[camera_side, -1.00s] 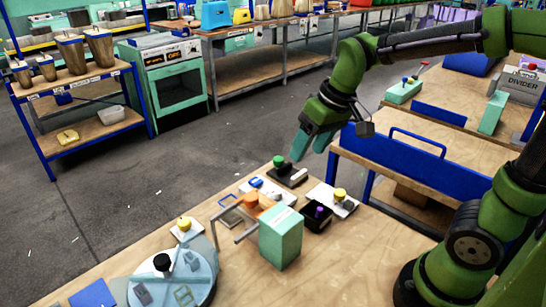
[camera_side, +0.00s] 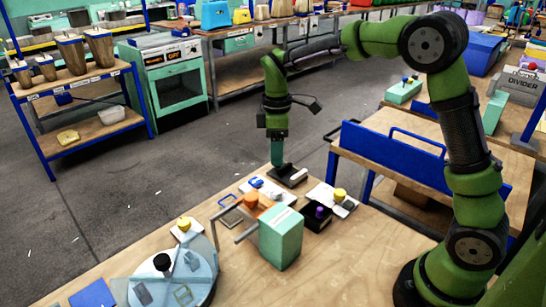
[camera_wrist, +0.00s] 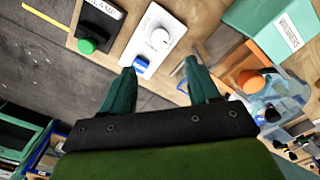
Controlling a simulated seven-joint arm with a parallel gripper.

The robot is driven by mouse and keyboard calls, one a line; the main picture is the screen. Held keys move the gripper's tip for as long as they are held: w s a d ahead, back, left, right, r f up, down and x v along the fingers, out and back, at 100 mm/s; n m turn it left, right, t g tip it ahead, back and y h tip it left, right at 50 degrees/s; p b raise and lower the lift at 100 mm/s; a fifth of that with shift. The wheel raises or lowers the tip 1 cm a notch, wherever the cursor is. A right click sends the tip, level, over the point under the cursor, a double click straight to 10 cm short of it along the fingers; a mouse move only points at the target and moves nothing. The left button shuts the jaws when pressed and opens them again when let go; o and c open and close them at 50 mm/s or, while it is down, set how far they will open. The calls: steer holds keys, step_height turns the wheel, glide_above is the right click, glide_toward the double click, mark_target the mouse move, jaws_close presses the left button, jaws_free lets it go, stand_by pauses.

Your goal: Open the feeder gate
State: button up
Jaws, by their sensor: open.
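I cannot tell for certain which part is the feeder gate. A teal box (camera_side: 283,240) stands on the bench in the side view, with an orange part (camera_side: 258,201) beside it. Both show at the right in the wrist view, the box (camera_wrist: 265,25) and the orange part (camera_wrist: 247,75). My gripper (camera_side: 277,162) points down over the bench's far edge, in front of a black block (camera_side: 290,175). In the wrist view my gripper (camera_wrist: 162,70) is open and empty, its fingertips below a white panel (camera_wrist: 158,32) with a blue part and a white knob.
The black block (camera_wrist: 98,22) carries a green knob. A black box with a purple knob (camera_side: 319,212) and a plate with a yellow knob (camera_side: 340,194) stand right of the orange part. A round grey machine (camera_side: 200,265) is at the front left. Bare bench (camera_side: 365,255) lies at the right.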

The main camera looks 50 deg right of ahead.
mark_target(276, 190)
step_height(276, 190, down, 12)
steer(key=shift+f, duration=0.15)
stand_by(0.3)
steer(key=c, duration=1)
steer(key=shift+c, duration=0.2)
